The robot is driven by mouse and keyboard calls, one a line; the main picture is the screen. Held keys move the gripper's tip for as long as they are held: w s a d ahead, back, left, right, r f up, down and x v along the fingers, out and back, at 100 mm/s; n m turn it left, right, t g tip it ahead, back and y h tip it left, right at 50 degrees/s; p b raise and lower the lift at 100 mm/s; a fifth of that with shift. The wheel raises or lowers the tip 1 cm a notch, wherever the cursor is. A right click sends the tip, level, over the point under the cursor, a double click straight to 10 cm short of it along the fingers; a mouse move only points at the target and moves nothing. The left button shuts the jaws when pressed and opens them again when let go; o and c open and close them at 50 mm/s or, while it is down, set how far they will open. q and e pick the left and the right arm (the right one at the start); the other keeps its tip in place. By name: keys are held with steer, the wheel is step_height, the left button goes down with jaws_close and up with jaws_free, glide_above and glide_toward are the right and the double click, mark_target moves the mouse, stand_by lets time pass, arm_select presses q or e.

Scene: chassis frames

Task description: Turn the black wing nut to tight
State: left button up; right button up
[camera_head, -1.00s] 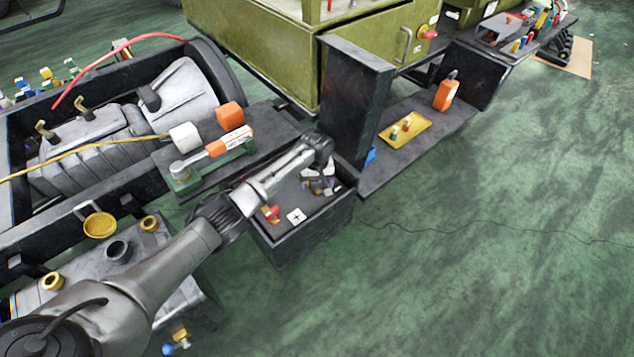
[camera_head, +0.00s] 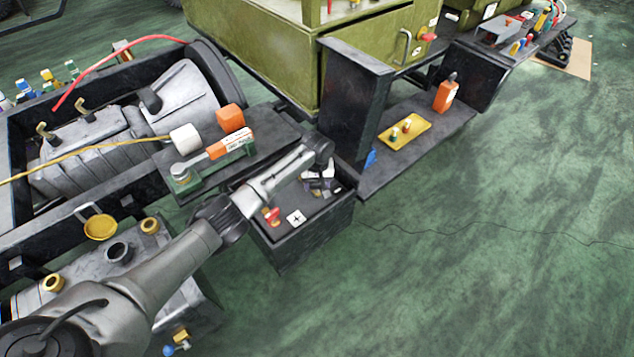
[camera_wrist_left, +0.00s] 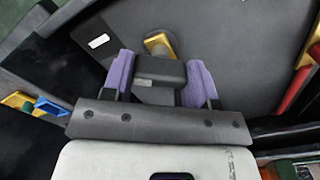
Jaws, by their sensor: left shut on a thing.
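The black wing nut (camera_wrist_left: 158,72) shows in the left wrist view as a dark block between the two purple fingertips, with a gold tab (camera_wrist_left: 158,43) just beyond it. My left gripper (camera_wrist_left: 160,84) is shut on the wing nut, one finger at each side. There the wing nut is too small and covered to make out. My right gripper is not in view.
A dark upright post (camera_head: 352,110) stands close behind my wrist. A yellow tray (camera_head: 412,128) and an orange bottle (camera_head: 446,94) are on the shelf to the right.

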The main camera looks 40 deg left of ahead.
arm_select(q)
steer(key=shift+r+m+p, duration=0.25)
steer(key=shift+m+p, duration=0.75)
steer(key=shift+p, duration=0.05)
steer(key=shift+m+p, duration=0.65)
steer(key=shift+m, duration=0.25)
steer(key=m+p, duration=0.1)
steer(key=m, duration=0.1)
steer(key=shift+f+m, duration=0.1)
steer(key=shift+m, duration=0.3)
steer(key=m+p, duration=0.1)
steer(key=m, duration=0.2)
steer(key=shift+f+m, duration=0.1)
steer(key=shift+m, duration=0.2)
steer(key=m, duration=0.3)
steer(key=shift+m, duration=0.3)
steer(key=m, duration=0.4)
steer(key=shift+m+p, duration=0.3)
steer(key=m, duration=0.6)
steer(key=shift+m, duration=1)
